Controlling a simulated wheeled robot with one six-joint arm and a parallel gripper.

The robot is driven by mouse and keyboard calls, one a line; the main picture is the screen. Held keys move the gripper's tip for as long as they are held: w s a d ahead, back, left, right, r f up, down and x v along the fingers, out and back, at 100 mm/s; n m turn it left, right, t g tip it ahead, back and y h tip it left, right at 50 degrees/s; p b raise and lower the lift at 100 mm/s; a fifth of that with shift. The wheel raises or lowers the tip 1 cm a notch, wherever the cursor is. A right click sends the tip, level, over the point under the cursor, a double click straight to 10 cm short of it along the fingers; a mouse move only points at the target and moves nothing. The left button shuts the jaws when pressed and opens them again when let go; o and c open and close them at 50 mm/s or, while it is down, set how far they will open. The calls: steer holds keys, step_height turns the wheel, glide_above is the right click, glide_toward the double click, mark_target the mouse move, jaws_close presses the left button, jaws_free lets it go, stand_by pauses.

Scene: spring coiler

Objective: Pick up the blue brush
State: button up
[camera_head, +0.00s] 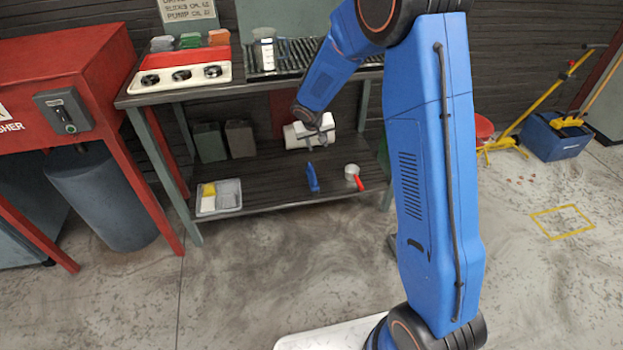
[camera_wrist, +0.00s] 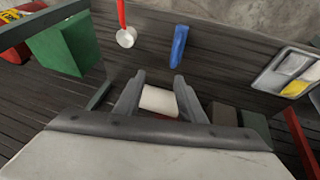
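The blue brush (camera_head: 312,177) stands out on the dark lower shelf (camera_head: 262,182) of the workbench, near its front middle. In the wrist view the brush (camera_wrist: 179,46) lies beyond the fingertips, slightly right of centre. My gripper (camera_head: 324,143) is above the shelf, behind the brush and apart from it. In the wrist view my gripper (camera_wrist: 157,76) has its two grey fingers spread, with a cream-white object (camera_wrist: 159,101) showing between them, apparently beyond and not clamped.
A red-handled metal cup (camera_head: 352,172) is right of the brush. A grey tray (camera_head: 230,194) with a yellow item is at the shelf's left end. Dark boxes (camera_head: 240,138) stand at the back left. The upper bench top (camera_head: 190,94) overhangs the shelf.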

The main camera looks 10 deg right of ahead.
glide_toward(311, 169)
steer(key=x, duration=0.6)
steer(key=shift+w+d+r, duration=0.25)
steer(key=shift+w, duration=0.05)
steer(key=shift+s+x, duration=0.2)
steer(key=shift+x, duration=1.1)
steer(key=shift+s+x, duration=0.15)
steer(key=shift+x, duration=1.1)
steer(key=shift+a+f, duration=0.15)
steer(key=shift+f, duration=0.05)
jaws_close()
